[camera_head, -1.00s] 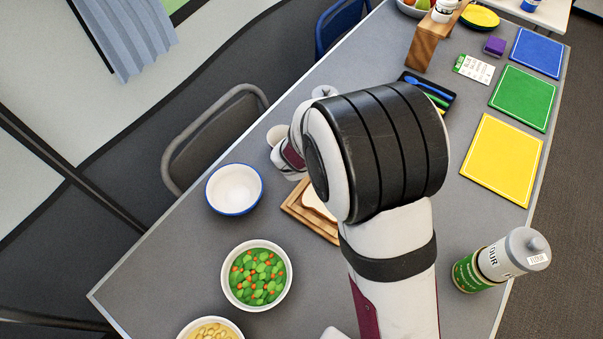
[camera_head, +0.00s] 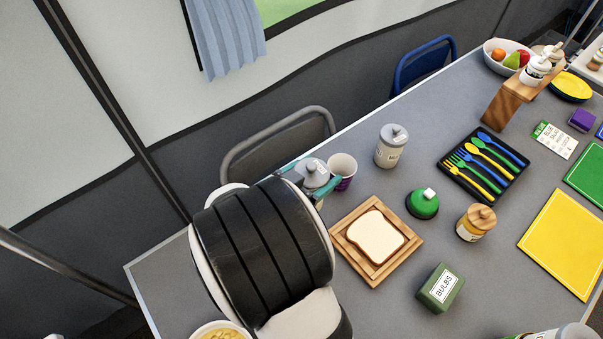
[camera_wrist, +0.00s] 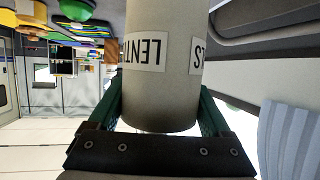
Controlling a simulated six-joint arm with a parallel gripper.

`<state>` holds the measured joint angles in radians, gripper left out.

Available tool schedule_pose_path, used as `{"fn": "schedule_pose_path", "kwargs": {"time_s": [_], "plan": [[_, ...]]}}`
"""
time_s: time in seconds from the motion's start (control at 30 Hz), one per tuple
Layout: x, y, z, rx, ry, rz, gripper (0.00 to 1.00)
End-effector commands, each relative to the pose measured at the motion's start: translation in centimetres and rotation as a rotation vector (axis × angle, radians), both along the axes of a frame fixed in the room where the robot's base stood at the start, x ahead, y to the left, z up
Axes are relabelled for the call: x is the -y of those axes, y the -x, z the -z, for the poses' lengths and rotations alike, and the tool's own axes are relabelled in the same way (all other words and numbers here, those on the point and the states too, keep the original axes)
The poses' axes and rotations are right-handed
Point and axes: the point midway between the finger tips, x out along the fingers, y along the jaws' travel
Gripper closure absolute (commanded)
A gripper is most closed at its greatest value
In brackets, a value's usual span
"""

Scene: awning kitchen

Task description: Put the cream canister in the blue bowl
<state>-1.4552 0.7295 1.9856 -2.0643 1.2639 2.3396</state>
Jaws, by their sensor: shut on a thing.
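The cream canister (camera_wrist: 163,75), labelled with "LENT…" showing, fills the middle of the wrist view between the two teal fingers of my gripper (camera_wrist: 162,112). My gripper is shut on it. In the head view the canister's grey lid and upper body (camera_head: 315,174) show between the teal fingers, just behind my dark arm link. My arm hides the canister's lower part, so I cannot tell its height over the table. The blue bowl is not visible now; my arm covers the left part of the table where it stood in the earlier frame.
Another lidded canister (camera_head: 390,148) stands farther right. A bowl of yellow food (camera_head: 222,331) is at the bottom.

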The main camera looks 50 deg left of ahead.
Motion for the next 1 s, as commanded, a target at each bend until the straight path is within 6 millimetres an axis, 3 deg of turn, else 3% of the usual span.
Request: {"fn": "schedule_pose_path", "kwargs": {"time_s": [0.1, 0.3, 0.5, 0.87, 0.9, 1.0], "plan": [[-2.4, 1.6, 1.8, -0.001, 0.000, -0.002, 0.80], [-4.6, 3.1, 3.5, 0.000, -0.001, 0.000, 0.80], [-4.6, 3.2, 7.1, 0.000, 0.003, 0.001, 0.80], [-4.7, 3.1, 7.7, 0.000, 0.000, 0.001, 0.80], [-4.7, 3.1, 7.7, 0.000, 0.000, 0.001, 0.14], [-4.7, 3.1, 7.7, 0.000, -0.001, 0.001, 0.00]]}}
